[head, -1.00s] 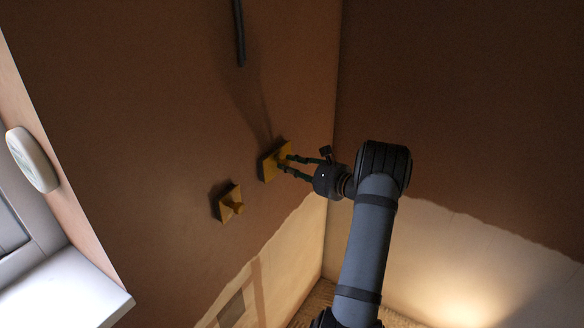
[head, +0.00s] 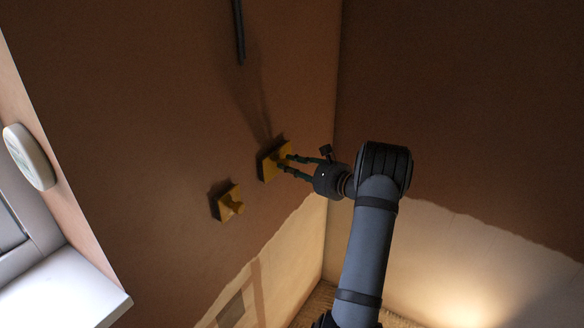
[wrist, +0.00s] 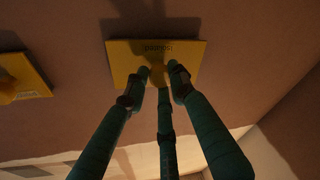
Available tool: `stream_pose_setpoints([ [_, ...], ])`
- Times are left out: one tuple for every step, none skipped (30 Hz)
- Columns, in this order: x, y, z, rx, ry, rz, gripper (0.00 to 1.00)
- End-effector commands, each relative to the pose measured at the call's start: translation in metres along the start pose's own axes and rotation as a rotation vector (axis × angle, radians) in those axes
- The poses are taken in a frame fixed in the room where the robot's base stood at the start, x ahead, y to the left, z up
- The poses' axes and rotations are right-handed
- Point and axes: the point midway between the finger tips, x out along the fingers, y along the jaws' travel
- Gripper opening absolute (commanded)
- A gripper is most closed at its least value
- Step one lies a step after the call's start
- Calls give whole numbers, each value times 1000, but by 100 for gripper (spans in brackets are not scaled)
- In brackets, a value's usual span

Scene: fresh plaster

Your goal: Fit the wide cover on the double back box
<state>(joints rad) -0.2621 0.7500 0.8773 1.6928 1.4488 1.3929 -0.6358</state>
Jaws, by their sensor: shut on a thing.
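The wide yellow cover (head: 274,160) is at the brown plastered wall on the right of a smaller yellow cover. In the wrist view the wide cover (wrist: 184,54) spans the upper middle, with dark lettering near its top edge and a knob at its centre. My gripper (head: 287,161) is shut on the knob of the wide cover; its green fingers (wrist: 165,77) show on either side of it. The double back box is hidden behind the cover, so I cannot tell whether the cover sits fully flush.
The smaller yellow cover (head: 228,203) with its own knob sits on the wall to the left. A dark pipe (head: 239,32) hangs above. A white window sill (head: 75,300) and a pale oval object (head: 30,157) are at the left. The room corner is close on the right.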

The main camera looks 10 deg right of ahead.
Motion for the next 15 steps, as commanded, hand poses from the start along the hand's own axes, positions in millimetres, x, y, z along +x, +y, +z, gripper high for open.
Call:
stream_pose_setpoints([
  [2, 0, 3, -1, -5, -1, 0],
  [2, 0, 3, -1, -5, -1, 0],
  [2, 0, 4, -1, -6, -1, 0],
  [2, 0, 4, -1, -6, -1, 0],
  [3, 0, 4, -1, -6, -1, 25],
  [3, 0, 4, -1, -6, -1, 27],
  [3, 0, 4, -1, -6, -1, 29],
  [3, 0, 4, -1, -6, -1, 31],
  [2, 0, 4, -1, -6, -1, 33],
  [2, 0, 4, -1, -6, -1, 35],
  [2, 0, 3, -1, -5, -1, 36],
  [2, 0, 3, -1, -5, -1, 39],
  [2, 0, 3, -1, -5, -1, 41],
  [2, 0, 3, -1, -4, -1, 42],
  [2, 0, 2, -1, -4, -1, 45],
])
